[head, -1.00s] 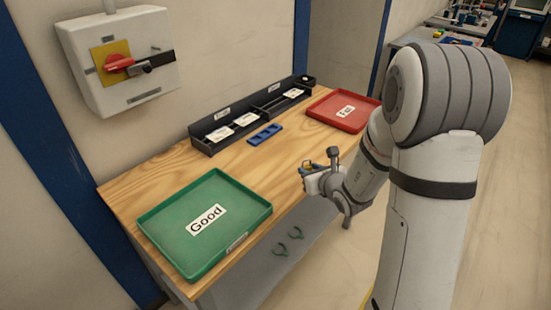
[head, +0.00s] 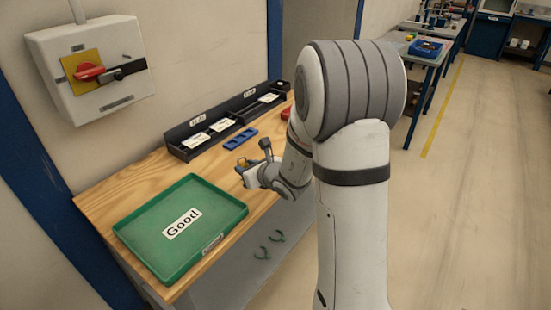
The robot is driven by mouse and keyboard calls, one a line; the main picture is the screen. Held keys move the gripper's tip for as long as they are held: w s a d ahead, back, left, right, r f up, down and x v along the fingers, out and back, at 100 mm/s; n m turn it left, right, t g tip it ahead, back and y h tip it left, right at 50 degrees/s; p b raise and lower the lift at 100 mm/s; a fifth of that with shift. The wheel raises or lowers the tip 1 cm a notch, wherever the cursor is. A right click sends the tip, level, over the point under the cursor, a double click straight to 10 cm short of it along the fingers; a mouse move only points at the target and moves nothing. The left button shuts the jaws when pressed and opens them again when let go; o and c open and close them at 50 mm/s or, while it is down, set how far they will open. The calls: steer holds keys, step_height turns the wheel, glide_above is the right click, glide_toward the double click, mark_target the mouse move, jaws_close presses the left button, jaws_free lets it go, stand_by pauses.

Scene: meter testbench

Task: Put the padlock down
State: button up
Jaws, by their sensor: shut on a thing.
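My gripper (head: 243,171) is at the table's front edge, to the right of the green tray and above the tabletop's level. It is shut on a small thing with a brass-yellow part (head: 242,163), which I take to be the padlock. It is tiny here and partly hidden by the fingers, so its shackle and tilt cannot be made out.
The green "Good" tray (head: 215,198) lies empty on the wooden table (head: 130,190). A black divided rack (head: 190,154) with labels and a blue slotted block (head: 240,139) are behind. A red tray (head: 286,113) is mostly hidden by my arm. A switch box (head: 125,92) hangs on the wall.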

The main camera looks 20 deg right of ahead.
steer(key=w+d+r+n+g+y+b, duration=0.1)
steer(key=w+r+n+g+y+b, duration=0.2)
steer(key=w+r, duration=0.35)
steer(key=shift+n+t+y, duration=0.3)
steer(key=shift+n+y, duration=0.1)
steer(key=shift+y, duration=0.3)
steer(key=shift+w+d+f+b, duration=0.15)
steer(key=shift+f+b, duration=0.1)
steer(key=shift+f, duration=1.45)
steer(key=shift+w+d+f+b, duration=0.1)
steer(key=shift+d+f+b, duration=0.15)
steer(key=shift+f, duration=1.5)
steer(key=shift+w+d+f+b, duration=0.1)
steer(key=shift+f+b, duration=0.2)
steer(key=shift+f, duration=1.4)
steer(key=o, duration=1.1)
